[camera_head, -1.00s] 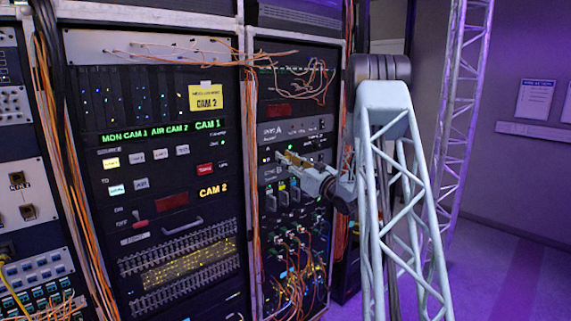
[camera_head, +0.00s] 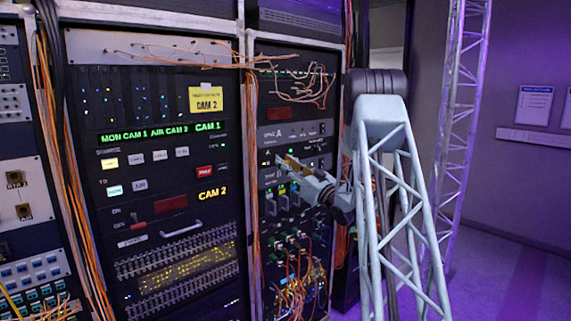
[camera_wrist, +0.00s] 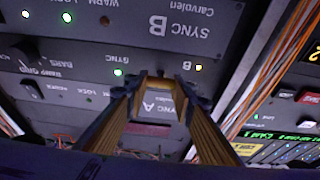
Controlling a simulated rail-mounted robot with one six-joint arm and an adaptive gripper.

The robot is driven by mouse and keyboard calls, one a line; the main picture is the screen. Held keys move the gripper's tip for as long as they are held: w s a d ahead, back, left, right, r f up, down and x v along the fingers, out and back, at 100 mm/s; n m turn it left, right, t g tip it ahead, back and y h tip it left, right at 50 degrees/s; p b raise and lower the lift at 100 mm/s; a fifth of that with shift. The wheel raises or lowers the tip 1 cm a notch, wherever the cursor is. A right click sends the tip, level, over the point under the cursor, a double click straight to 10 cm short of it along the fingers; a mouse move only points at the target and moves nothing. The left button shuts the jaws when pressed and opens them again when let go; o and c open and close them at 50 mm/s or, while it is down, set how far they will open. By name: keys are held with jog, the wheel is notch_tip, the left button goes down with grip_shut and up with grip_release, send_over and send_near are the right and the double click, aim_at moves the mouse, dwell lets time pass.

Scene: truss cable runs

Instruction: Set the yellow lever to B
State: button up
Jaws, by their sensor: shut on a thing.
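My gripper (camera_head: 284,161) reaches from the right to the narrow rack's sync panels in the head view. In the wrist view its two yellow-brown fingers with dark tips (camera_wrist: 158,92) close in on a small tan piece (camera_wrist: 157,87), which looks like the yellow lever. The fingers hide most of it, so its exact angle cannot be told. The wrist view is upside down: the SYNC B panel (camera_wrist: 178,30) is at the top and the SYNC A label (camera_wrist: 158,108) shows between the fingers.
Black knobs (camera_wrist: 28,88) stand on the panels at the left in the wrist view. Orange cables (camera_wrist: 270,70) hang at the right there. In the head view, a wide rack (camera_head: 160,150) stands left, and more loose cables (camera_head: 300,82) hang above the sync panels.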

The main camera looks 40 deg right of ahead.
jog(key=o, duration=0.9)
jog(key=shift+s, duration=0.1)
jog(key=shift+v, duration=5.9)
jog(key=shift+a, duration=0.1)
